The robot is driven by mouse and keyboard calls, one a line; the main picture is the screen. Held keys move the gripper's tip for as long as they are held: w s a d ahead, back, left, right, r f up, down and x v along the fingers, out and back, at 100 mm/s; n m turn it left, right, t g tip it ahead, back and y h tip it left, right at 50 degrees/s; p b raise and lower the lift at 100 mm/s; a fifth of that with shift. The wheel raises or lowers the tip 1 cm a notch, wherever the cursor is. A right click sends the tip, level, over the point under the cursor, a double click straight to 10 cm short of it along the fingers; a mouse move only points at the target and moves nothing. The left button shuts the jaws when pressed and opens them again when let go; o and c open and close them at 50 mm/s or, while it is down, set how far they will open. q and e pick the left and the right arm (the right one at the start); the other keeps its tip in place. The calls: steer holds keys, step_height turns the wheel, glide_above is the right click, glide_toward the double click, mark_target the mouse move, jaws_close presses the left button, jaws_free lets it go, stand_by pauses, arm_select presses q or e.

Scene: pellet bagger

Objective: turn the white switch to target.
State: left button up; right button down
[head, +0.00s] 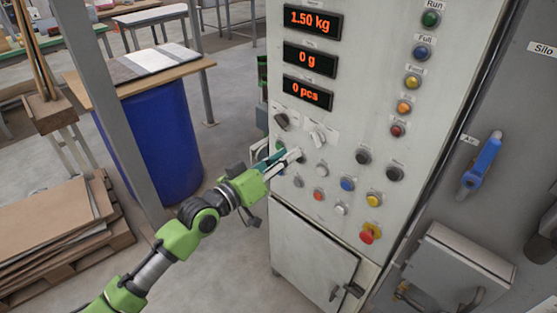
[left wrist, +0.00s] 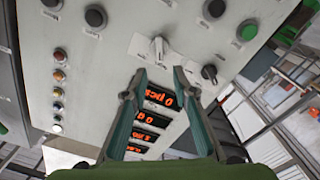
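The white switch (head: 318,137) is a rotary knob on the grey control panel (head: 330,185), below the red number displays, in the head view. In the left wrist view the white switch (left wrist: 158,47) shows just beyond the fingertips, roughly centred between them. My left gripper (head: 291,157) is at the panel, below and left of the white switch in the head view. In the left wrist view the left gripper (left wrist: 159,71) has its two fingers spread with nothing between them. I cannot tell any contact with the switch. My right gripper is not in view.
A black rotary switch (head: 281,121) sits left of the white one. Several buttons surround the gripper, with a red emergency knob (head: 369,234) lower right. A blue-handled air valve (head: 481,162) is at the right. A blue drum (head: 160,140) stands left, behind my arm.

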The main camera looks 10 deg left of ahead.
arm_select(q)
steer(key=shift+v, duration=1.2)
steer(key=w+a+f+n+g+y, duration=0.1)
steer(key=a+f+y, duration=0.15)
steer(key=f, duration=0.65)
steer(key=a+f+y, duration=0.2)
steer(key=a+f, duration=0.2)
steer(key=f, duration=0.5)
steer(key=s+a+f+g+y, duration=0.25)
steer(key=s+f, duration=0.25)
steer(key=f, duration=0.6)
steer(key=s+a+f+g+y, duration=0.1)
steer(key=s+a+f, duration=0.35)
steer(key=f, duration=0.75)
steer(key=s+a+f+g+y, duration=0.1)
steer(key=s+f+g, duration=0.1)
steer(key=s+f, duration=0.65)
steer(key=s+a+f+m+g, duration=0.15)
steer(key=s+f, duration=0.45)
steer(key=s, duration=0.6)
steer(key=s+f+g+y, duration=0.1)
steer(key=s+f+g, duration=0.2)
steer(key=s+f, duration=0.6)
steer(key=s+f+g, duration=0.1)
steer(key=s+g, duration=0.1)
steer(key=s, duration=1.3)
steer(key=shift+s+m+g+y, duration=0.3)
steer(key=shift+m, duration=0.15)
